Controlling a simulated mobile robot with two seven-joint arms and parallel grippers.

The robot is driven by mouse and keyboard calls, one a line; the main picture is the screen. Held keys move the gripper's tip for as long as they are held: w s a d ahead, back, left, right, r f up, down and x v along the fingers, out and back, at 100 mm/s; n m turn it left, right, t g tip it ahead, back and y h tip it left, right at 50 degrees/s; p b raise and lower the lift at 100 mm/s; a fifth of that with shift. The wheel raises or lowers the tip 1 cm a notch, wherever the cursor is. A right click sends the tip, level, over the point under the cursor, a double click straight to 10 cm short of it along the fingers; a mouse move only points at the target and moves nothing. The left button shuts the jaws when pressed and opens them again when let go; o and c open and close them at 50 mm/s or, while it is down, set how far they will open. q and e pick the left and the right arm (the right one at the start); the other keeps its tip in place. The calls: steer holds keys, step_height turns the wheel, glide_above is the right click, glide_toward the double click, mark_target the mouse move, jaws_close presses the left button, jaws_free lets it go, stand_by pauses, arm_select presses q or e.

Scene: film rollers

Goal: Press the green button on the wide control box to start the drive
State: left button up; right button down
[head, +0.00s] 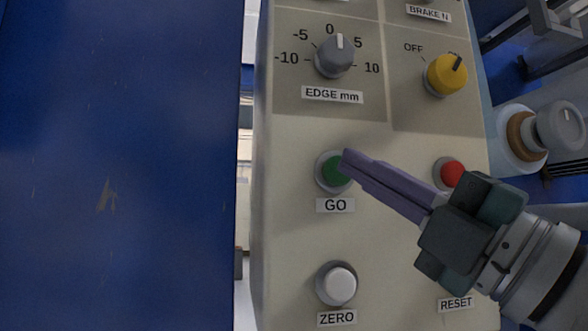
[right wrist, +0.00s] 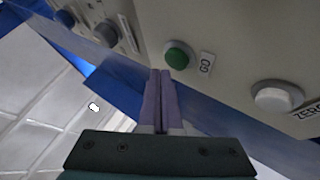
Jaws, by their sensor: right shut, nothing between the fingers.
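The wide control box (head: 390,205) is a cream panel filling the middle of the head view. Its green button (head: 334,170), labelled GO, sits left of centre, and it also shows in the right wrist view (right wrist: 178,57). My right gripper (head: 348,162) is shut and empty, with its purple fingers together. In the head view its tips overlap the right edge of the green button. In the right wrist view the tips lie just below the button; I cannot tell whether they touch it. My left gripper is not in view.
A red button (head: 452,173) is partly behind my right gripper. A white ZERO button (head: 337,284) sits below GO. Above are a grey EDGE knob (head: 335,58) and a yellow knob (head: 446,75). A blue panel (head: 120,170) stands at left, and rollers (head: 545,133) at right.

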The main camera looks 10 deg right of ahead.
stand_by(0.4)
steer(key=shift+w, duration=0.25)
steer(key=shift+w, duration=0.2)
